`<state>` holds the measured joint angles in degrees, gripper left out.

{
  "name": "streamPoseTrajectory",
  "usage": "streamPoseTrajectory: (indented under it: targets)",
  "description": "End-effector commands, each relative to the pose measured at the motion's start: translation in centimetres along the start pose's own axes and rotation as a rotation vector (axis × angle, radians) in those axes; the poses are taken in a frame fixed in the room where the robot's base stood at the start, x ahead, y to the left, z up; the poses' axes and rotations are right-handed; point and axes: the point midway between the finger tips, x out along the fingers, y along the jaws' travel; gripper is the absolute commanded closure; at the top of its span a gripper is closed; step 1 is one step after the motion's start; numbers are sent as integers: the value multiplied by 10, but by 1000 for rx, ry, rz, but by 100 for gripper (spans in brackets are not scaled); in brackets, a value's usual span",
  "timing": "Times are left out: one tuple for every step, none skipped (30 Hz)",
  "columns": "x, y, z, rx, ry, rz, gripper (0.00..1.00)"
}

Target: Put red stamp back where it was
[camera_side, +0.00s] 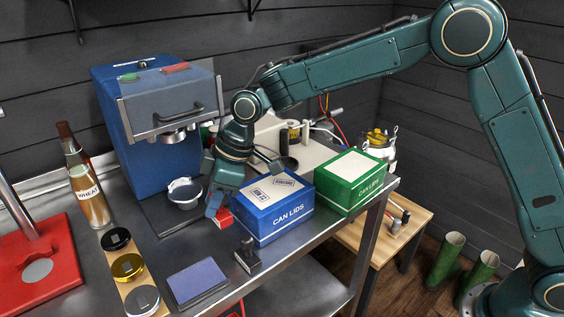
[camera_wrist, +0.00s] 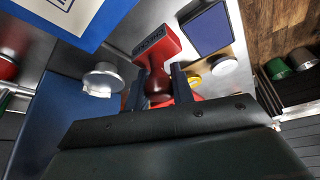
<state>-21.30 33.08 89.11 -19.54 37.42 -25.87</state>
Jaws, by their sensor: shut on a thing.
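The red stamp (camera_side: 224,218) is low beside the left side of the blue CAN LIDS box (camera_side: 272,208). My gripper (camera_side: 214,198) is shut on it from above and hides its upper part in the side view. In the wrist view my gripper (camera_wrist: 160,88) has a finger on either side of the red stamp's rounded handle, and the stamp's red block (camera_wrist: 157,46) with a dark label points away from my palm. I cannot tell whether the stamp touches the steel table or hangs just above it.
A dark stamp (camera_side: 247,258) stands in front of the blue box, with a blue-violet pad (camera_side: 197,283) to its left. A metal cup (camera_side: 185,193) is left of my gripper, under the blue machine (camera_side: 150,110). A green CAN LIDS box (camera_side: 350,183) stands right. Lids (camera_side: 128,267) line the left.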

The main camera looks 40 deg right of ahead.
Motion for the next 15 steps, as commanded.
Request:
streamPoseTrajectory:
  targets:
    - [7,0,4,1,-3,-2,91]
    - [11,0,5,1,-2,-1,91]
    - [15,0,7,1,-1,0,91]
    - [17,0,8,1,-2,0,91]
    - [19,0,9,1,-1,0,91]
    - [21,0,9,0,-1,0,91]
    - [22,0,10,0,0,0,91]
    - [22,0,10,0,1,1,91]
    - [23,0,10,0,1,1,91]
    - [23,0,10,0,1,1,91]
    - [23,0,10,0,1,1,91]
    - [23,0,10,0,1,1,91]
    - [24,0,10,0,1,0,91]
    - [24,0,11,0,0,0,91]
    - [26,0,12,0,0,0,91]
